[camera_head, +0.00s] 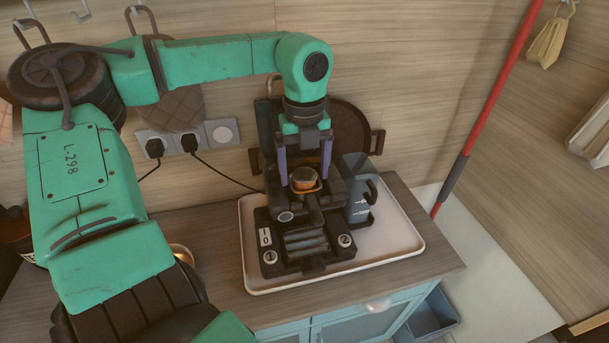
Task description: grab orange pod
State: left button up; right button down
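The orange pod (304,180) sits in the top of a black coffee machine (299,239), with an orange top and a dark surround. My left gripper (304,174) reaches down over the machine from above. Its two fingers with purplish pads are spread wide, one to each side of the pod. I cannot tell how far the fingertips reach down beside it, and I see no contact with it. My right gripper is not in the picture.
The machine stands on a white tray (410,242) on a wooden counter (220,277). A dark grey jug (357,200) stands close on its right. Behind are a brown round tray (349,122) and wall sockets (187,139) with black cables. A red pole (487,106) leans at the right.

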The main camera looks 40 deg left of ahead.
pick_arm(q)
jog(key=shift+w, duration=0.1)
jog(key=c, duration=1)
jog(key=shift+c, duration=0.7)
jog(key=shift+r, duration=0.1)
